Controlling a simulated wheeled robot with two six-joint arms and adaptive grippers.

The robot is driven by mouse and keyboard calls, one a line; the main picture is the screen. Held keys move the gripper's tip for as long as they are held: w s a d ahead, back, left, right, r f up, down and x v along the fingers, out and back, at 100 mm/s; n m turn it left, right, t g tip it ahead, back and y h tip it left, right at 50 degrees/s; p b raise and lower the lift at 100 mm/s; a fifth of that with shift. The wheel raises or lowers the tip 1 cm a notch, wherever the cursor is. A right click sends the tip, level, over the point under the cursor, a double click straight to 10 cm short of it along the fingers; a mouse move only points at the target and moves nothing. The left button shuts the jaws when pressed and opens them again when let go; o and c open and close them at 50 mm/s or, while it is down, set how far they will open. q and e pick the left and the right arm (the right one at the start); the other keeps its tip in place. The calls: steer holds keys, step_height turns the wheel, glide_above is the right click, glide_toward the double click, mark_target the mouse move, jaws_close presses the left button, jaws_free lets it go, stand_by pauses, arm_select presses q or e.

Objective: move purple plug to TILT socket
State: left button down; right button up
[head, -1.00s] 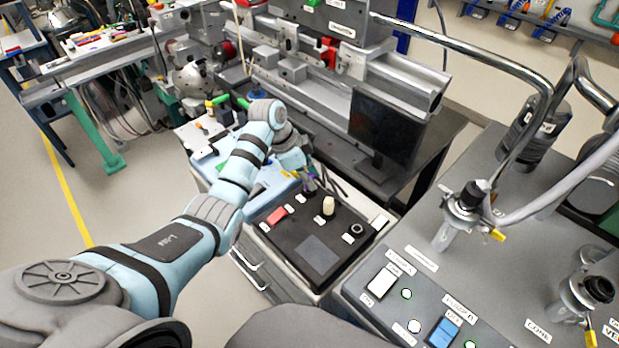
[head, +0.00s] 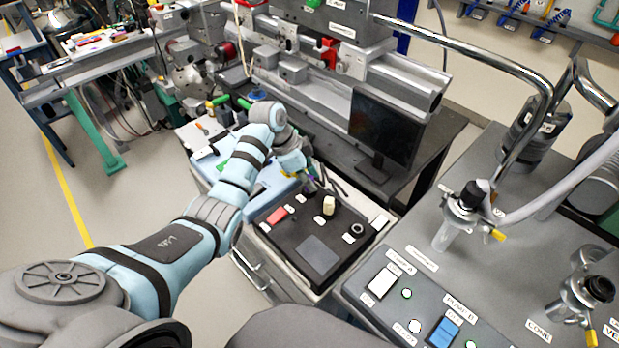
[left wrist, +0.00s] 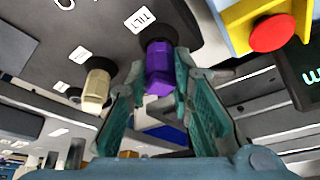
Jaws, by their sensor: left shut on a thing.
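The purple plug (left wrist: 158,78) sits between my left gripper's two fingertips in the left wrist view. Its dark collar meets the grey panel beside the TILT label (left wrist: 140,20). I cannot tell how deeply it is seated; the socket opening is hidden behind it. My left gripper (left wrist: 158,85) is shut on the purple plug. In the head view my left gripper (head: 308,173) is low over the bench, and only a sliver of purple shows at its tip. My right gripper is not in view.
A beige plug (left wrist: 97,88) stands in the same panel, left of the purple one in the left wrist view. A red button on a yellow housing (left wrist: 272,32) is to the right. In the head view a dark monitor (head: 388,130) stands behind and right of the gripper.

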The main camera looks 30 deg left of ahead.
arm_select(q)
steer(key=shift+f, duration=0.2)
steer(key=c, duration=1.3)
jaws_free()
steer(key=shift+c, duration=0.2)
steer(key=v, duration=1.2)
